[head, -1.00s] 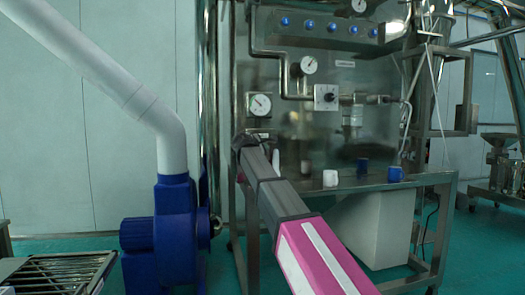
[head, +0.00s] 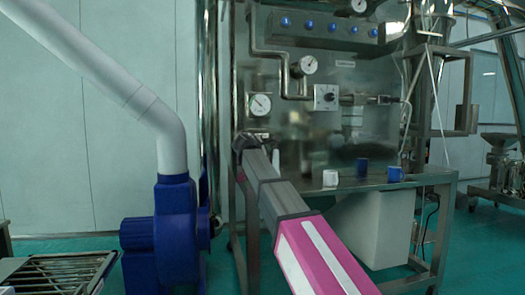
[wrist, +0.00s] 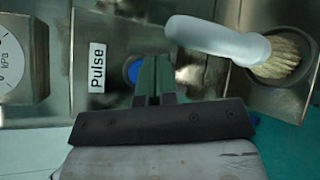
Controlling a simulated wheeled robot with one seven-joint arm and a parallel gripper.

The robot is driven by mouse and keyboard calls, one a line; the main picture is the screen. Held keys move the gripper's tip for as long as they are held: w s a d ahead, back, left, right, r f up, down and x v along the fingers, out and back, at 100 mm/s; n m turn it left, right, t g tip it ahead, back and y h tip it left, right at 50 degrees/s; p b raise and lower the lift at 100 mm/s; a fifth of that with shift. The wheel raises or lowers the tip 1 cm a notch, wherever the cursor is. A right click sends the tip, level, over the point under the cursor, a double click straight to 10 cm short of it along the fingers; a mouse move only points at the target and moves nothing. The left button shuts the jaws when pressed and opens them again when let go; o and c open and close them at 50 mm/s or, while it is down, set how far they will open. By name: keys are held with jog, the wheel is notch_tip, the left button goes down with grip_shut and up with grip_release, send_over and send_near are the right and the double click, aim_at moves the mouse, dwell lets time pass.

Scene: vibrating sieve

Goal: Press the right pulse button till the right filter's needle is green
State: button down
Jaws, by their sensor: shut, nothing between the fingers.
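In the wrist view my gripper (wrist: 153,78) is shut and empty, its fingertips in front of a blue round button (wrist: 133,72) beside a white "Pulse" label (wrist: 97,67). The fingers hide part of the button; I cannot tell whether they touch it. A white gauge marked kPa (wrist: 10,60) is cut off at the left edge, with no needle visible. In the head view my gripper (head: 245,140) is at the panel's lower left, just below a square gauge (head: 258,105). Its needle colour is too small to tell, and I cannot tell which gauge serves the right filter.
A brush with a pale handle (wrist: 215,40) sits right of the button, close to my fingers. In the head view, a white cup (head: 330,178) and a blue mug (head: 395,174) stand on the metal table (head: 425,179). A blue blower (head: 175,225) stands left.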

jog(key=shift+s+d, duration=0.15)
jog(key=shift+s, duration=0.45)
jog(key=shift+s+d, duration=0.15)
jog(key=shift+s, duration=0.45)
